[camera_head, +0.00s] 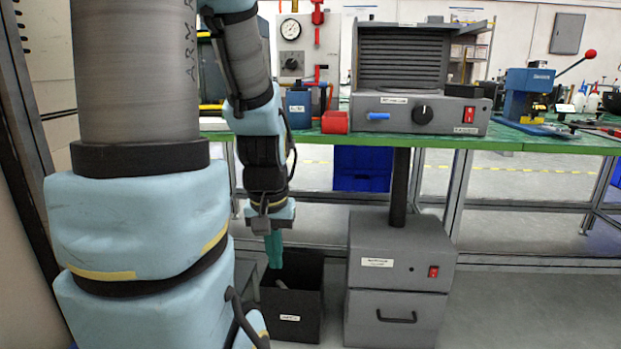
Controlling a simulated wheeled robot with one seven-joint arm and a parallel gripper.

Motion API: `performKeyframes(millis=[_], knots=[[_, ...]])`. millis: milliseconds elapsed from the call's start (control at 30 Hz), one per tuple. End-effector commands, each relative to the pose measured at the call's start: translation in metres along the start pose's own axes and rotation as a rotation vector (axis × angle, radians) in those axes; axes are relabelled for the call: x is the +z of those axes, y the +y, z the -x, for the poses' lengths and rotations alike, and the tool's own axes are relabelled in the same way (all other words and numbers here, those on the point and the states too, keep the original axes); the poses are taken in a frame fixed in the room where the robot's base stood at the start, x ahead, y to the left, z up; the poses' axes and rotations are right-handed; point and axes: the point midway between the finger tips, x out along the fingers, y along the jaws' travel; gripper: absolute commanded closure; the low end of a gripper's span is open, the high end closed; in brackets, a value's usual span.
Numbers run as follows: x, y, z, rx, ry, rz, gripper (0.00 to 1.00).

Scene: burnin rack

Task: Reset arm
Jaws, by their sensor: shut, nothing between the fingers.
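My arm hangs down at the left of the head view, its links wrapped in light blue padding. My gripper (274,250) points downward with its teal fingers together and nothing between them. It is over the back left part of an open black bin (291,318) on the floor. The fingertips are at about the height of the bin's rim in the picture; I cannot tell whether they are inside it.
A grey floor unit (397,300) with a red switch stands right of the bin. Above is a green-topped bench (500,140) with a grey machine (410,112), a red box (335,122) and a blue press (528,95). A blue crate (361,168) sits behind. Floor at right is clear.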

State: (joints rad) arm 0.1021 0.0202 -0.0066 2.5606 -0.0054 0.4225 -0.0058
Motion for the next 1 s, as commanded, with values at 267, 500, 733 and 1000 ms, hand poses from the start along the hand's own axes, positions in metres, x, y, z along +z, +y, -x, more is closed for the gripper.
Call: performKeyframes(millis=[267,500,733,1000], knots=[[-0.015,0.001,0.106,0.0,0.001,-0.001,1.0],[-0.026,0.001,0.181,0.0,0.001,-0.001,1.0],[-0.035,0.001,0.248,0.0,0.001,-0.001,1.0],[-0.04,0.001,0.282,0.0,0.0,-0.001,1.0]])
